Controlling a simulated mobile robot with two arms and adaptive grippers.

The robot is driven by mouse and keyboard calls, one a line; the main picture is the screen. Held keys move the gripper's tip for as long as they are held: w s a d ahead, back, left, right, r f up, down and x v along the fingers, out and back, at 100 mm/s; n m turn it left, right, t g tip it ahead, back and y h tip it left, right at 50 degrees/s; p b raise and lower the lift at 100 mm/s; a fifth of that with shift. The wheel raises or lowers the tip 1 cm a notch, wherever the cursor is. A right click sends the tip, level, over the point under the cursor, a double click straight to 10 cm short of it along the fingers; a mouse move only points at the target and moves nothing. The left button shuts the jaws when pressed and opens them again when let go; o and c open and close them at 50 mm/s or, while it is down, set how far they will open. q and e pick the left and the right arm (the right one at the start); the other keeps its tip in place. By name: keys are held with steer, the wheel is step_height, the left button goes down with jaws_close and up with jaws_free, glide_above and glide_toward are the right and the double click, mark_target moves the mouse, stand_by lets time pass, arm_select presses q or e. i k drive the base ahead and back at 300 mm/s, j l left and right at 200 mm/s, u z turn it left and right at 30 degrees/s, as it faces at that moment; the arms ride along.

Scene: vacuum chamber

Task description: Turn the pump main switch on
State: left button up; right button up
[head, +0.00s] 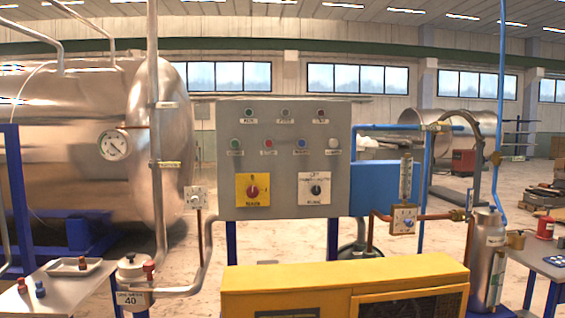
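A grey control panel (285,207) stands upright in the middle of the head view. At its lower left is a red rotary switch (253,191) on a yellow square plate, which looks like a main switch. To its right is a black rotary knob (316,189) on a white plate. The labels on both are too small to read surely, and I cannot tell the switch position for certain. Neither of my grippers is in view, and nothing covers the panel front.
Rows of small coloured buttons and lamps (268,144) sit above the switches. A yellow machine (300,279) stands low in front of the panel. Pipes (208,250) run at its left, and a metal cylinder (487,265) stands at right. A side table with a tray (62,270) is at lower left.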

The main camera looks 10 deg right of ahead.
mark_target(252, 192)
steer(key=i+l+u, duration=0.1)
steer(key=l, duration=0.3)
steer(key=i+l+u, duration=0.1)
steer(key=l, duration=0.3)
steer(key=i+l+u, duration=0.1)
steer(key=l, duration=0.35)
steer(key=i+l+u, duration=0.15)
steer(key=l, duration=0.3)
steer(key=i, duration=0.05)
